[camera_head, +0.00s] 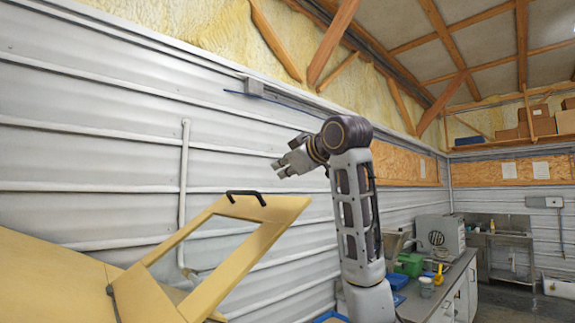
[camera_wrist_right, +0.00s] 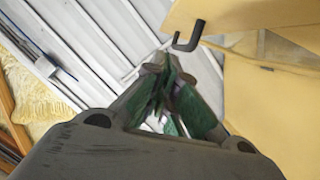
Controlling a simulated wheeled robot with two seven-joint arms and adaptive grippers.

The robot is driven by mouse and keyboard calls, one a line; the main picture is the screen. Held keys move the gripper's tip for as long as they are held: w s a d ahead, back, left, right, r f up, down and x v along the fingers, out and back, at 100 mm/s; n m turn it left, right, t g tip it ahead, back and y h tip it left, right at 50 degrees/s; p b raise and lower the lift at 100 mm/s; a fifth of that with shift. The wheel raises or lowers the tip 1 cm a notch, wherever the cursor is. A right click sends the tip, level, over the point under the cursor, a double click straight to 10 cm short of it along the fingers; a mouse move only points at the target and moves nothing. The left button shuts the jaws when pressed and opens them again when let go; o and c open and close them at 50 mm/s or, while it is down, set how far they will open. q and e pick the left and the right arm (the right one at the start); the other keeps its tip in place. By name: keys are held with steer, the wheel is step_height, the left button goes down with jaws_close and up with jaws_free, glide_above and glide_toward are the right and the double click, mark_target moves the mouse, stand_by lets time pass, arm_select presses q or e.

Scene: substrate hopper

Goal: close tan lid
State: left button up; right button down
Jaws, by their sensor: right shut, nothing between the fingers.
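The tan lid (camera_head: 265,238) is a frame-like panel with an open middle. It stands raised and tilted above the tan hopper (camera_head: 45,285) at the lower left of the head view. A black handle (camera_head: 246,196) sits on its upper edge. My right gripper (camera_head: 279,168) is above and to the right of the handle, apart from it in the head view. In the right wrist view the gripper's fingers (camera_wrist_right: 168,85) are together and empty. The handle (camera_wrist_right: 188,38) and part of the lid (camera_wrist_right: 230,18) show just beyond the fingertips. My left gripper is not in view.
A corrugated metal wall (camera_head: 90,120) with a vertical pipe (camera_head: 184,190) stands behind the hopper. A counter (camera_head: 436,290) at the right holds a green container (camera_head: 410,264) and small items. A sink unit (camera_head: 510,240) is farther back. The space around the gripper looks open.

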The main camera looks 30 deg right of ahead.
steer(key=p, duration=0.2)
glide_above(277, 201)
steer(key=a, duration=0.2)
steer(key=shift+a+f, duration=0.1)
steer(key=shift+f, duration=0.55)
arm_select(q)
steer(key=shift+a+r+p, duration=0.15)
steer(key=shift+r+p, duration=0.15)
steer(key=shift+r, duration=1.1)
arm_select(e)
steer(key=shift+d+f, duration=0.55)
steer(key=shift+f, duration=0.3)
steer(key=shift+d+f, duration=0.5)
steer(key=shift+f, duration=0.3)
steer(key=shift+d+f, duration=0.1)
